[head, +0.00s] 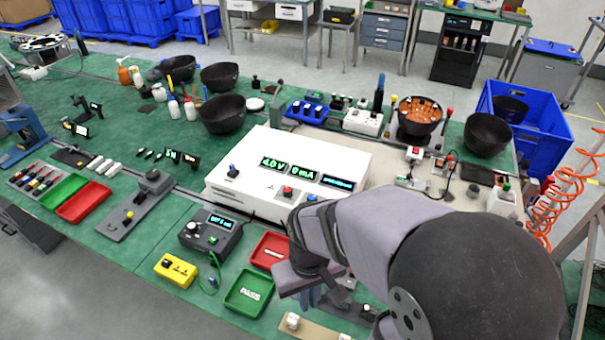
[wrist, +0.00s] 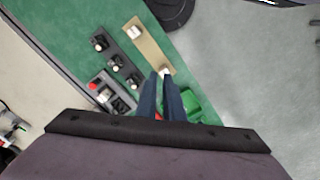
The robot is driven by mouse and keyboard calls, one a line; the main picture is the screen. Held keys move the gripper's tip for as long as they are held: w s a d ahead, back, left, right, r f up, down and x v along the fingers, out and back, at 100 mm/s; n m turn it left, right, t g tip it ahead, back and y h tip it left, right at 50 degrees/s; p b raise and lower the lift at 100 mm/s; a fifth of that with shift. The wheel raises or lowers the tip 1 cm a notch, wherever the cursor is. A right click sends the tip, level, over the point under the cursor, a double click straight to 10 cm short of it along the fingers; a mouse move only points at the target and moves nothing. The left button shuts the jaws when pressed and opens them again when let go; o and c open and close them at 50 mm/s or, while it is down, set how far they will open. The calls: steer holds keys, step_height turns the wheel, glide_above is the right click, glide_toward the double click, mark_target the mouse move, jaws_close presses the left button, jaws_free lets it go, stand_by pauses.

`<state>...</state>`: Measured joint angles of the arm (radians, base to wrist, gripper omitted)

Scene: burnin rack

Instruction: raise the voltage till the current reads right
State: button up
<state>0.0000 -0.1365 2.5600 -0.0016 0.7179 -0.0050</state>
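A white power supply box (head: 250,190) stands in the middle of the bench in the head view. Its left display (head: 275,163) is green and seems to read 4.0 V. The display beside it (head: 303,171) seems to read 0 mA. A third, blue display (head: 337,182) is too small to read. A dark knob with a blue part (head: 232,172) is at its left, and a red button (head: 288,191) is on its front. My gripper (head: 312,298) hangs in front of the box, apart from it. In the wrist view its two fingers (wrist: 161,78) show a narrow gap, with nothing clearly held.
A green PASS tray (head: 250,292) and a red tray (head: 270,250) lie left of my gripper. A beige strip (wrist: 149,45) with white pieces lies below it. A dark meter (head: 211,234) and a yellow box (head: 176,270) stand further left. My arm hides the bench's right front.

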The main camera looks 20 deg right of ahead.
steer(key=o, duration=0.5)
steer(key=shift+w, duration=0.2)
steer(key=shift+o, duration=1.1)
steer(key=w+a+f+t+y+b, duration=0.1)
steer(key=w+a+f+t+b, duration=0.1)
steer(key=w, duration=0.9)
steer(key=shift+w+a+f+m+t, duration=0.15)
steer(key=shift+a+f+m+t, duration=0.15)
steer(key=shift+a+f+t, duration=0.3)
steer(key=m+t+h+b, duration=0.7)
steer(key=t+h, duration=0.3)
steer(key=h, duration=0.3)
glide_toward(286, 193)
steer(key=shift+x, duration=2.2)
steer(key=shift+w+f, duration=0.1)
steer(key=shift+f, duration=0.05)
steer(key=shift+p+x, duration=1.3)
steer(key=shift+x, duration=2.3)
